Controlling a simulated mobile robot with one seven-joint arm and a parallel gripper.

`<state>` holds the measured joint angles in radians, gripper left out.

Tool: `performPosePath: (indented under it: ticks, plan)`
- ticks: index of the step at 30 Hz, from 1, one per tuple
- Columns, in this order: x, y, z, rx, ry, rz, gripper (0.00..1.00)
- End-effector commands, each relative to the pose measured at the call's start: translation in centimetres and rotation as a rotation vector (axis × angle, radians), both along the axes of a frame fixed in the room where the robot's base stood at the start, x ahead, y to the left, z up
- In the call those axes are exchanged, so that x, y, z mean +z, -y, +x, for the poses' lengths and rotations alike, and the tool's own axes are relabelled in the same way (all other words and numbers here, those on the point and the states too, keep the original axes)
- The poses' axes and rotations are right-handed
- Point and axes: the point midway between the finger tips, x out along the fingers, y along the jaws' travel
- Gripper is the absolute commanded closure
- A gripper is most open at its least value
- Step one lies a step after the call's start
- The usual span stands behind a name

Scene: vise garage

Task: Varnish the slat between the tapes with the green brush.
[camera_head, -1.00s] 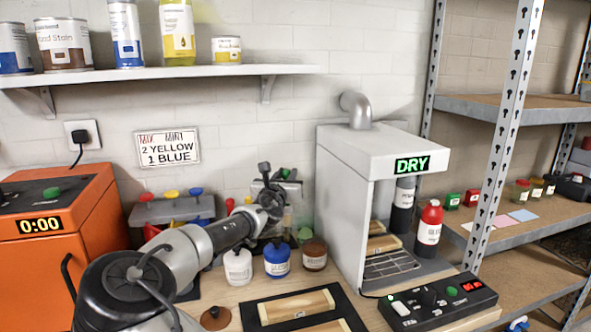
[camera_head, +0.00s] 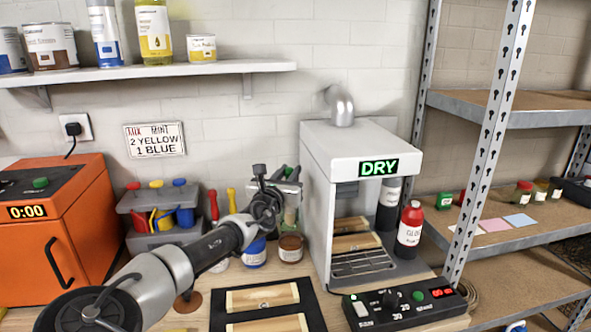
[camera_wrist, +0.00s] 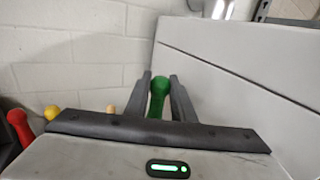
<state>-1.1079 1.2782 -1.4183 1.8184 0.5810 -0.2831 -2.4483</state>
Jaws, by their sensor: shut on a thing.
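My gripper (camera_wrist: 160,92) is shut on the green brush (camera_wrist: 159,97); its green handle stands between the two fingers in the wrist view. In the head view my gripper (camera_head: 268,198) is above the back of the bench, left of the dryer, and my wrist partly hides it. The brush's bristles cannot be made out. Two pale wooden slats lie on a black mat at the bench front: a rear slat (camera_head: 262,297) and a front slat (camera_head: 268,325), cut off by the frame. Both are apart from my gripper. The tapes cannot be told clearly.
The white dryer (camera_head: 370,152) marked DRY stands close right of my gripper, with slats inside. A blue jar (camera_head: 254,254), a brown jar (camera_head: 291,248) and a grey caddy (camera_head: 150,215) stand behind the arm. A control box (camera_head: 405,306) is right of the mat.

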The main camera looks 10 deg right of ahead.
Motion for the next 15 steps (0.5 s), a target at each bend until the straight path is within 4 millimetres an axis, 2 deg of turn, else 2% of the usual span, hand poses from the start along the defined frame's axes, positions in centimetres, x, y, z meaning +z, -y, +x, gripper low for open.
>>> performPosePath:
  ticks: [7,15]
  plan:
    - [-0.6,-0.4,-0.2,0.001,0.000,-0.001,1.00]
    - [-3.4,-0.3,-0.3,0.000,0.001,0.000,1.00]
